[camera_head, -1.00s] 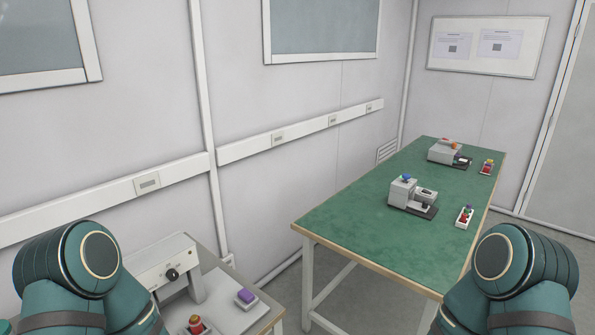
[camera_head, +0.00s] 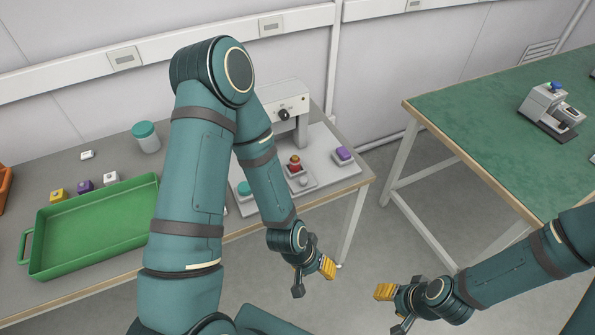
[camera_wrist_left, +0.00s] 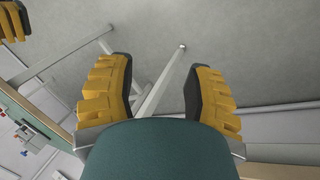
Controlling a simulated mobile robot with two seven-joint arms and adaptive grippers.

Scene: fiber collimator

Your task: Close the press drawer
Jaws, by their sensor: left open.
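No drawer is clearly visible, and I cannot tell which machine is the press. A grey bench machine (camera_head: 290,97) with a black knob stands on the left table, partly hidden by my left arm. A small grey machine (camera_head: 545,103) with a blue top sits on the green table at the right. My left gripper (camera_head: 312,279) hangs over the floor in front of the left table, open and empty. Its spread yellow pads show in the left wrist view (camera_wrist_left: 158,72). My right gripper (camera_head: 394,308) is also over the floor, apart from everything, with its fingers spread.
A green tray (camera_head: 95,262) lies on the left table (camera_head: 60,163), with a teal-lidded jar (camera_head: 146,137) and small coloured blocks behind it. Floor between the tables is clear.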

